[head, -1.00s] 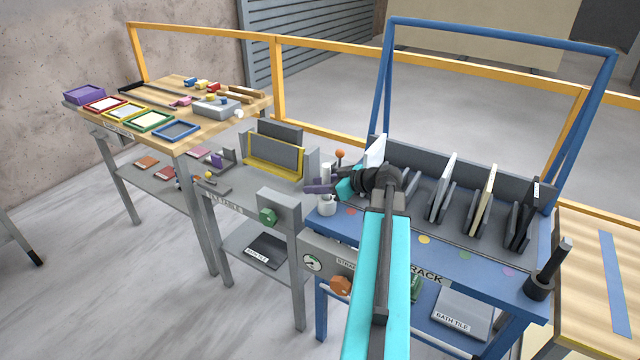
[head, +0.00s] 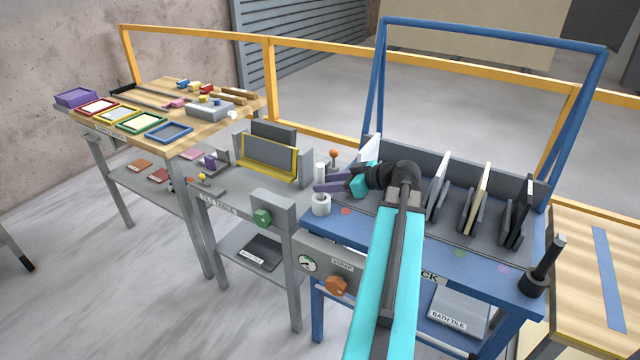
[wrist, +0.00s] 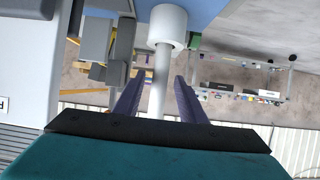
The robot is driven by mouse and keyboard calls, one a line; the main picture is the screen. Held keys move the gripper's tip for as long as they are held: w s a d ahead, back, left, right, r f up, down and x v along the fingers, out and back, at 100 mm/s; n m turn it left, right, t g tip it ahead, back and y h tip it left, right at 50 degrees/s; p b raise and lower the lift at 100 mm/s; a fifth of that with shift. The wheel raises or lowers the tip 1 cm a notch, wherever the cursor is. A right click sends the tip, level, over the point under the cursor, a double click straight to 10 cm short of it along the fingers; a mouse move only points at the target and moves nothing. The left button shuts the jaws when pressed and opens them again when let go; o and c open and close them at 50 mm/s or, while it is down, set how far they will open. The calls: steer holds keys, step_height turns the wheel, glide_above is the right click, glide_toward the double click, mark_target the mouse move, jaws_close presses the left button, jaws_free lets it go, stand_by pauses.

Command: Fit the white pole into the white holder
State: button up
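The white pole (head: 320,173) stands upright in the white holder (head: 321,205), a short round cup near the left end of the blue rack table. In the wrist view the pole (wrist: 160,85) runs from the mouth of the holder (wrist: 168,25) down between my two purple fingers. My gripper (head: 317,187) reaches in from the right at the pole's middle. In the wrist view my gripper (wrist: 158,78) is open, with a gap showing on both sides of the pole. How deep the pole sits in the holder is hidden.
The rack (head: 455,175) with upright tiles stands to the right of my gripper. An orange-knobbed post (head: 333,155) is close behind the pole. A grey bench with a yellow-edged stand (head: 268,158) lies to the left. A dark post (head: 540,270) stands at the rack table's right corner.

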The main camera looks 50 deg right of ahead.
steer(key=shift+v, duration=2.8)
steer(key=shift+s, duration=0.15)
